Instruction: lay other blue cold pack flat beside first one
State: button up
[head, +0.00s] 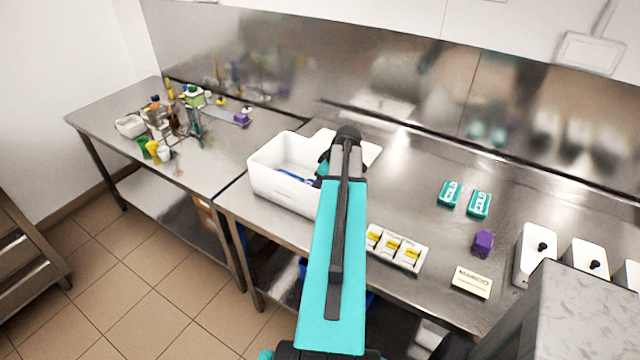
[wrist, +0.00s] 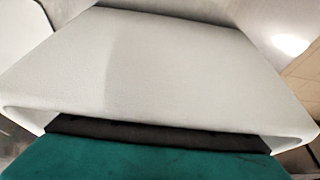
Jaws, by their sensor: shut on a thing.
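A white open bin (head: 272,186) stands on the steel bench near its front left corner. A blue cold pack (head: 291,174) shows low inside it, partly hidden by the bin's front wall. My gripper (head: 322,170) is over the right part of the bin, with its fingertips mostly hidden by my teal arm. It is shut on the other blue cold pack; only a sliver of blue shows beside the arm, and its tilt cannot be told. The wrist view is filled by a pale surface close up, above a dark strip and a teal band; the fingers are not clear there.
Right of the arm are a white tray with yellow pieces (head: 388,250), two teal packs (head: 449,194), a purple block (head: 483,243) and a cream label block (head: 471,282). White containers (head: 535,255) stand far right. Bare bench lies behind the tray.

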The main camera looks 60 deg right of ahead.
jog(key=shift+f, duration=0.35)
jog(key=o, duration=1.9)
notch_tip(320, 180, up, 17)
jog(key=p, duration=0.5)
dwell(1.4)
jog(key=shift+r, duration=0.1)
dwell(0.4)
